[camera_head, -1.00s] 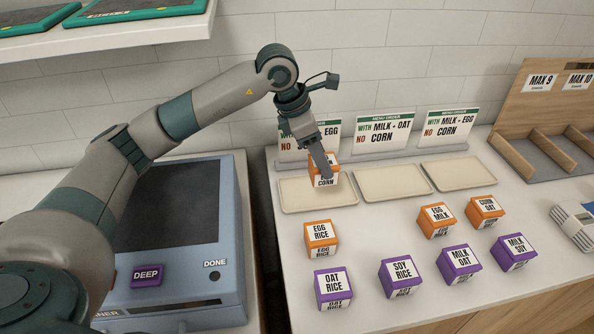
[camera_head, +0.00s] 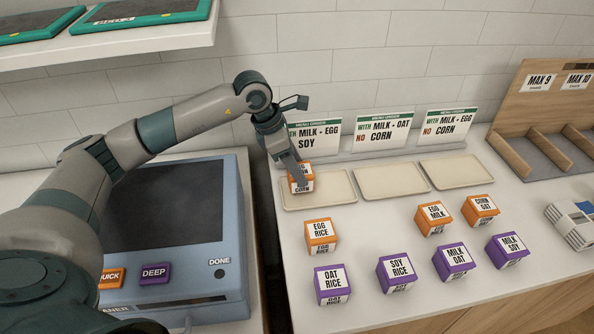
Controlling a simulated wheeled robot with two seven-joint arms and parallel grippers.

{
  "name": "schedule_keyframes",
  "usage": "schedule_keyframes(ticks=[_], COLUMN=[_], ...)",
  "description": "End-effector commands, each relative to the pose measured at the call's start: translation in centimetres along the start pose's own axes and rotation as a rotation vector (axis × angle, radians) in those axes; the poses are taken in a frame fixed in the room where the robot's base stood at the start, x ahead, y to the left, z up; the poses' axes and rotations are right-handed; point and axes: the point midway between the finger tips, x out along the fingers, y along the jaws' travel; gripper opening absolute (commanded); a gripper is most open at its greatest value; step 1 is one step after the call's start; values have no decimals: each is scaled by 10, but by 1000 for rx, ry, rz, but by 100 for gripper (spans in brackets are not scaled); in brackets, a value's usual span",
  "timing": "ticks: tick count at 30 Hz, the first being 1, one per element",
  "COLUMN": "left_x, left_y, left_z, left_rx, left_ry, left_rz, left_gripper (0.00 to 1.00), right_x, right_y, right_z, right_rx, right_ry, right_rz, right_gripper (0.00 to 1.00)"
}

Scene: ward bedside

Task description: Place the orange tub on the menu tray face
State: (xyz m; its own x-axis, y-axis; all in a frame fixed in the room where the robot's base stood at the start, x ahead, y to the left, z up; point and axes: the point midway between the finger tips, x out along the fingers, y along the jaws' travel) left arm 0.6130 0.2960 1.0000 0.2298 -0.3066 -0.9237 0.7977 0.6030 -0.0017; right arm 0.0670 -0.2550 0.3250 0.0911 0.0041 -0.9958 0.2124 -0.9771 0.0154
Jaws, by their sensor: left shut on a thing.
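My left gripper (camera_head: 298,173) is shut on an orange tub (camera_head: 302,186) whose label reads CORN on its lower line; the upper line is partly hidden by the finger. The tub is at the left end of the left cream tray (camera_head: 335,190); I cannot tell whether it touches the tray. The middle tray (camera_head: 392,183) and right tray (camera_head: 452,172) are empty. My right gripper is not in view.
Orange tubs EGG RICE (camera_head: 320,235), EGG MILK (camera_head: 434,217) and CORN OAT (camera_head: 481,210) stand in front of the trays, with several purple tubs nearer. A blue machine (camera_head: 232,255) is at the left. A wooden rack (camera_head: 520,150) stands at the right.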

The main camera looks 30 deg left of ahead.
Motion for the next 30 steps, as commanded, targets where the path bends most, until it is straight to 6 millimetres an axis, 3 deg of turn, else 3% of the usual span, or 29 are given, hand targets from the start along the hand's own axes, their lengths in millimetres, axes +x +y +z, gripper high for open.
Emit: schedule_keyframes(ticks=[5,19,20,22,30], left_x=[16,25,24,24,24], left_y=[0,0,0,0,0], left_z=[-7,-10,-10,-10,-10], left_rx=[0,1,1,1,0], left_ry=[0,-1,0,0,0], left_rz=[-1,1,1,1,1], left_gripper=[23,23,54,68,68], right_x=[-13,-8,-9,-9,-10], right_y=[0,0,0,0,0], right_z=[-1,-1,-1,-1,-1], right_rx=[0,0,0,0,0], right_ry=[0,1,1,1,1], right_rz=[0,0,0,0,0], right_gripper=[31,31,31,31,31])
